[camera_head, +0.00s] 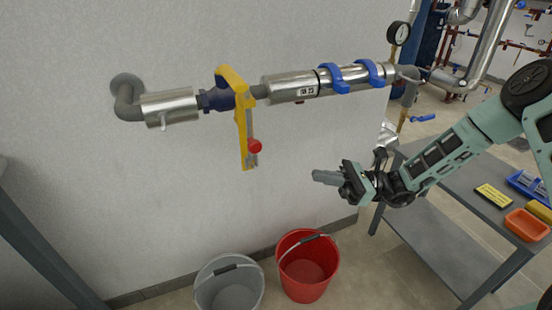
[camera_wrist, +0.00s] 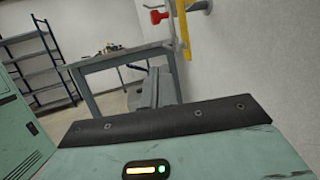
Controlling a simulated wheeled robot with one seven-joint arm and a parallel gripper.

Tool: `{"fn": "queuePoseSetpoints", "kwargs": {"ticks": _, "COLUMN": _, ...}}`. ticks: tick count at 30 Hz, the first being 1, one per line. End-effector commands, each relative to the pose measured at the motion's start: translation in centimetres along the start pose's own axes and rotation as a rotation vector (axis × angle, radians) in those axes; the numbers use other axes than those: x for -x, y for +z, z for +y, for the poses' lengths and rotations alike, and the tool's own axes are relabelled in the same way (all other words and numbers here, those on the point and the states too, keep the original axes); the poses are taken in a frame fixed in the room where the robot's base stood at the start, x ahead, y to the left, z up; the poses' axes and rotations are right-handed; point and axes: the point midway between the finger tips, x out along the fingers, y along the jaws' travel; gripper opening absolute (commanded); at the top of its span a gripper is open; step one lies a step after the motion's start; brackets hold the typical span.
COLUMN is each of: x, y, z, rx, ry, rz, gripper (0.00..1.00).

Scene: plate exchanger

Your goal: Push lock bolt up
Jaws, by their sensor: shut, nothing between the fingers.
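The lock bolt is most likely the red knob (camera_head: 255,146) on the lower part of the yellow valve handle (camera_head: 240,118), which hangs down from the blue valve (camera_head: 218,97) on the wall pipe. The red knob (camera_wrist: 158,15) and yellow handle (camera_wrist: 184,20) also show at the top of the wrist view. My gripper (camera_head: 318,176) is shut and empty, to the right of the knob and a little lower, clearly apart from it. In the wrist view my gripper (camera_wrist: 156,88) points toward the table.
A grey table (camera_head: 425,215) with an orange bin (camera_head: 526,226) stands at the right. A red bucket (camera_head: 307,268) and a grey bucket (camera_head: 229,288) stand on the floor below the pipe. The space between my gripper and the handle is clear.

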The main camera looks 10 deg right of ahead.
Motion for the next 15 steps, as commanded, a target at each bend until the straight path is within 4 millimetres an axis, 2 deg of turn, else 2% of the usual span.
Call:
{"fn": "queuePoseSetpoints", "kwargs": {"ticks": 4, "x": -0.6, "y": 0.0, "z": 0.1, "rx": 0.000, "ry": 0.003, "rz": 0.001, "gripper": 0.00}}
{"fn": "queuePoseSetpoints", "kwargs": {"ticks": 7, "x": -1.8, "y": 0.0, "z": 0.1, "rx": 0.000, "ry": 0.005, "rz": 0.001, "gripper": 0.00}}
{"fn": "queuePoseSetpoints", "kwargs": {"ticks": 15, "x": -7.1, "y": 0.0, "z": 0.2, "rx": 0.000, "ry": 0.007, "rz": 0.001, "gripper": 0.00}}
